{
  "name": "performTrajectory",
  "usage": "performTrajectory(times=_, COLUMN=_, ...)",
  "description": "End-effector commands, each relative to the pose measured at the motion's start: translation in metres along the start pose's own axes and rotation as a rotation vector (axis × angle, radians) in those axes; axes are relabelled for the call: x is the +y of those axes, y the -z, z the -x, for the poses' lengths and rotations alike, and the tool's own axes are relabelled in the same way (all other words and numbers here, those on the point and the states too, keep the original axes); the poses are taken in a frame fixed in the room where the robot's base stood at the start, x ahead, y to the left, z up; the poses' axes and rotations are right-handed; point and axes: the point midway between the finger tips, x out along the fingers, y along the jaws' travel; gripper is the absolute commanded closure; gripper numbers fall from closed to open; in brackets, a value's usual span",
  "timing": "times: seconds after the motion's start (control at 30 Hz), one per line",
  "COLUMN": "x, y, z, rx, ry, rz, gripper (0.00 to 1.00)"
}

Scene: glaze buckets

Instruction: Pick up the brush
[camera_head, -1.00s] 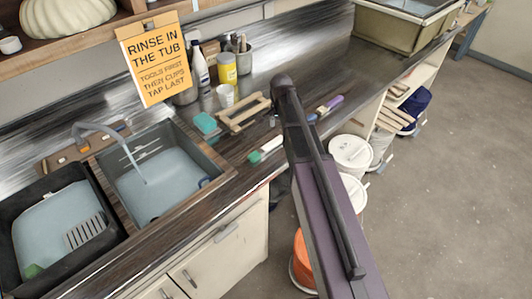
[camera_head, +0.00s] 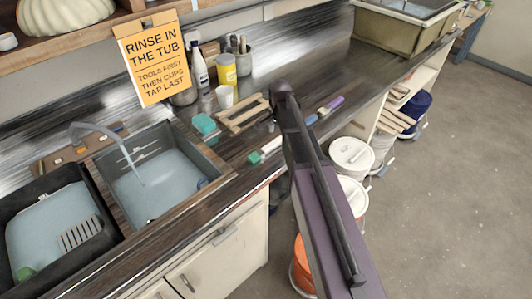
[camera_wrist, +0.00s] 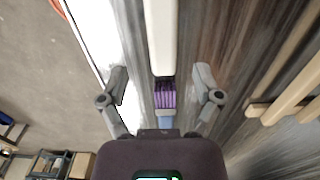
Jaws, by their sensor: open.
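My gripper (camera_wrist: 161,75) is open, with one finger on each side of a slim object that looks like the brush (camera_wrist: 160,38). In the wrist view this shows a long white part, a ribbed purple band and a blue part nearest my palm. Nothing is gripped. In the head view my arm hides the middle of this spot on the counter. I cannot tell whether these are one object.
A wooden rack (camera_head: 242,113), a teal sponge (camera_head: 204,124) and a white cup (camera_head: 224,96) stand left of my arm. The sink (camera_head: 160,185) with its tap is further left. White buckets (camera_head: 351,155) and an orange bucket (camera_head: 301,262) are below the counter's front edge.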

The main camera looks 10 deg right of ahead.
Motion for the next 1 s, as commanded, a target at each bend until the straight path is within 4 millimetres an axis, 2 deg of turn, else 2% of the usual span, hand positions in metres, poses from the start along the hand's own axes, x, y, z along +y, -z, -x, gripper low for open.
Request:
performTrajectory(times=0.1, x=-0.002, y=0.000, z=-0.014, rx=0.000, ry=0.000, rz=0.000, gripper=0.17)
performTrajectory(times=0.4, x=-0.002, y=-0.001, z=-0.032, rx=0.000, ry=0.000, rz=0.000, gripper=0.17)
performTrajectory(times=1.0, x=-0.002, y=0.000, z=-0.033, rx=0.000, ry=0.000, rz=0.000, gripper=0.17)
